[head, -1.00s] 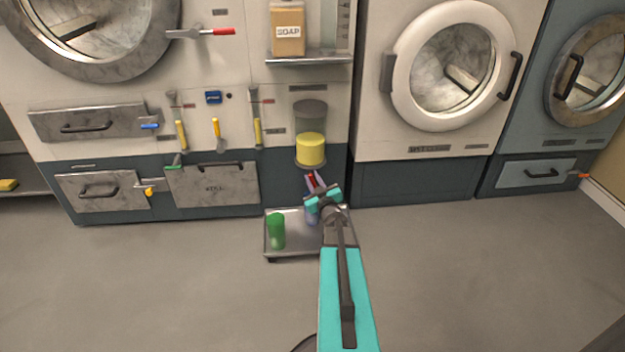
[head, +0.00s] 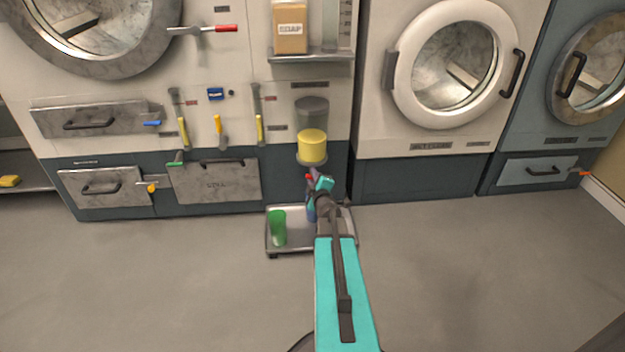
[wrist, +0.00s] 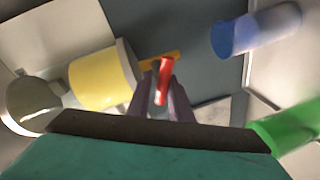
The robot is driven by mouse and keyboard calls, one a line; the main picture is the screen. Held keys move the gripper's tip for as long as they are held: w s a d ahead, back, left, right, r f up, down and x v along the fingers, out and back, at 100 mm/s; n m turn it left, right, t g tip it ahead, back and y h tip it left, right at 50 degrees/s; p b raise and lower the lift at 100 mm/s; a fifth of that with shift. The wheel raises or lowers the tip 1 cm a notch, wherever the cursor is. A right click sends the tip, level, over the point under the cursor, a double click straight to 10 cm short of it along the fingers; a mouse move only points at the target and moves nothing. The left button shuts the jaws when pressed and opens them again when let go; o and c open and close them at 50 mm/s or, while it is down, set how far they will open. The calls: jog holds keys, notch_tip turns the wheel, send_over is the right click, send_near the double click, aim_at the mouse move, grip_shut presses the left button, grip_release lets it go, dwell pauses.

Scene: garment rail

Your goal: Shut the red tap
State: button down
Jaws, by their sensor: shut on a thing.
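The red tap (head: 309,177) is a small red handle just below the clear dispenser with yellow contents (head: 312,147). It also shows in the wrist view (wrist: 165,80), upright between the fingers, with an orange bar (wrist: 160,60) behind it. My gripper (head: 313,180) is at the tap, under the dispenser; in the wrist view its purple-grey fingers (wrist: 163,92) are shut on the red handle. The fingers and wrist hide much of the tap in the head view.
A tray (head: 290,249) on the floor below holds a green cup (head: 278,228) and a blue cup (wrist: 255,32). A red-handled lever (head: 226,29) is higher up on the left machine. The soap shelf (head: 310,57) is above the dispenser. The front floor is clear.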

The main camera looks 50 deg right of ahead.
jog(key=n+b, duration=0.2)
jog(key=shift+a+f+n+g+b, duration=0.15)
jog(key=shift+f+n+g+b, duration=0.15)
jog(key=shift+n+g, duration=0.1)
jog(key=shift+w+n+h+b, duration=0.1)
jog(key=shift+n+h+b, duration=0.3)
jog(key=shift+n+b, duration=0.25)
jog(key=shift+r, duration=0.1)
jog(key=c, duration=1.6)
grip_release()
